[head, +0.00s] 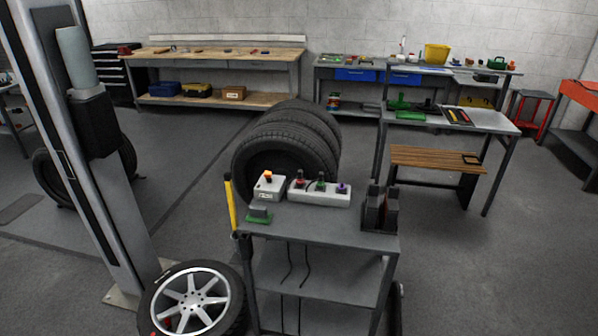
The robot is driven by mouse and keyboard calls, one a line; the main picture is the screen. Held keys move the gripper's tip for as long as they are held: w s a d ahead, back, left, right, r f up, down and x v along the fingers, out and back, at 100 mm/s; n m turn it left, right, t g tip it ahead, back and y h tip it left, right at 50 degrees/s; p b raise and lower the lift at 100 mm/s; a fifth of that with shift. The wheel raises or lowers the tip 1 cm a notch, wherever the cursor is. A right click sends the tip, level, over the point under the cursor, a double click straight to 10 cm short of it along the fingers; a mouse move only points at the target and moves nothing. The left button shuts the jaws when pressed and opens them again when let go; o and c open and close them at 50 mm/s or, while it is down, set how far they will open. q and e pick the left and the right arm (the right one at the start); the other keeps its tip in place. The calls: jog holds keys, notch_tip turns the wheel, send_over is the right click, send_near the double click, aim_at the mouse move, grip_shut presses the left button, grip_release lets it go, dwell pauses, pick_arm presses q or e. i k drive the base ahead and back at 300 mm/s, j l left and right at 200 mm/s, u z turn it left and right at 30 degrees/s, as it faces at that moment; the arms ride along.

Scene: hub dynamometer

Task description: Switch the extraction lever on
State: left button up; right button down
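A grey cart (335,236) stands in the middle foreground. On its top is a small pale box (268,192) with an orange switch or lever (268,175). Beside it to the right is a longer pale box (322,196) with red, green and purple-topped controls. I cannot tell which of these controls is the extraction lever, or its position, as any labels are too small to read. Neither of my grippers is in view.
A green-based block (259,215) and dark upright holders (380,208) share the cart top. A yellow bar (230,204) rises at its left edge.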

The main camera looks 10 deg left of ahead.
aim_at(267, 174)
jog(key=i+j+z, duration=0.15)
jog(key=i, duration=0.2)
jog(key=i+j+z, duration=0.15)
jog(key=i, duration=0.2)
jog(key=i+j+u, duration=0.35)
jog(key=i+j, duration=0.15)
jog(key=j, duration=0.3)
jog(key=i+j+u, duration=0.4)
jog(key=i+j, duration=0.15)
jog(key=j, duration=0.1)
